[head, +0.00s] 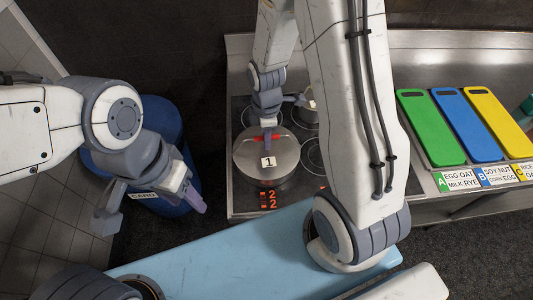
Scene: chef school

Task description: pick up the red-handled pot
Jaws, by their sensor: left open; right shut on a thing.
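The red-handled pot (282,170) is a round steel pot with a flat lid marked "1", on the dark cooktop. A red bar handle shows on top of it, partly hidden by my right gripper. My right gripper (268,143) reaches down from above and is shut on the red handle. I cannot tell whether the pot touches the cooktop or is slightly raised. My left gripper (151,207) is open and empty, well to the left of the cooktop, in front of a blue bin.
The blue bin (163,120) with a "CARD" label stands left of the cooktop (240,205). A smaller pot (309,106) is behind the red-handled one. Green (430,128), blue (468,124) and yellow (500,122) boards lie on the steel counter at right.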

